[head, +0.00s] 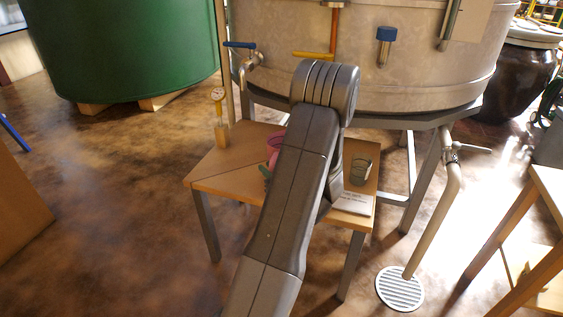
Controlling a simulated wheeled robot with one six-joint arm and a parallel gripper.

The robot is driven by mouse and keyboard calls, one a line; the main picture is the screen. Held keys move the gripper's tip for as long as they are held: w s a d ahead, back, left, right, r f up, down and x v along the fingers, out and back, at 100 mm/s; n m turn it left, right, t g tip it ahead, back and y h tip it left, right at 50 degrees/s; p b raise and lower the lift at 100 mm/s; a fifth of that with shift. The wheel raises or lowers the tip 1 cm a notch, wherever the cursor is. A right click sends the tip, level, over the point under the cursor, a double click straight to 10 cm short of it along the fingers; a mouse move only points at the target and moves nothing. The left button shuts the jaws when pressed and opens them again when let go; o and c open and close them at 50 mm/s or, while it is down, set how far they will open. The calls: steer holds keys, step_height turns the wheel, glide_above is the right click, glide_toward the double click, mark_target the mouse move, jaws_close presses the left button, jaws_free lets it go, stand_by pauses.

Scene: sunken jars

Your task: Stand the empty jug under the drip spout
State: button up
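My arm rises through the middle of the head view and hides part of the small wooden table (225,170). My gripper is hidden behind the arm, so I cannot see what it holds. A pink vessel (273,143), possibly a jug, shows only partly at the arm's left edge, above the table. A small greenish piece (265,171) shows just below it. A grey-green cup or small jug (360,169) stands on the table to the right of the arm. A blue-handled tap (246,62) sticks out from the steel tank above the table's back. I cannot see any drip.
The steel tank (400,75) stands behind the table, with an orange-handled valve (315,55). A pipe (435,220) runs down to a floor drain (400,289). Floor at left is clear.

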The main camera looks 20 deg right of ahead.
jaws_close()
